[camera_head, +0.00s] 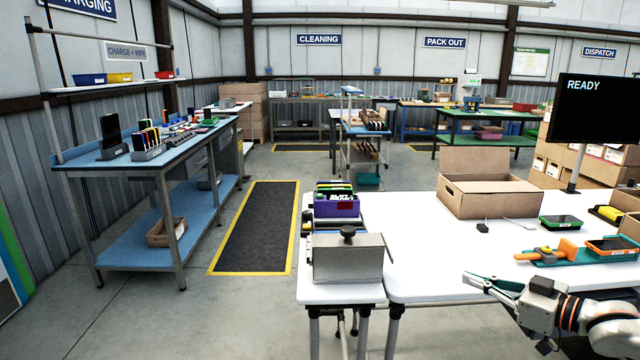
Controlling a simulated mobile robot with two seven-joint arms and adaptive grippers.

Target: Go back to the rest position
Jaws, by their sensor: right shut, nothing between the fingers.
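My right gripper (482,286) is at the lower right, over the front part of the white table (430,235). Its fingers point left and are shut with nothing between them. My right arm comes in from the right edge. My left gripper does not show.
An open carton (490,196) stands at the table's back. Right of it lie a green-edged device (560,222), an orange-edged device (612,246) and a teal-and-orange tool (550,250). A purple bin (336,206) and grey box (347,260) stand left. A READY screen (598,110) stands at right. Floor at left is free.

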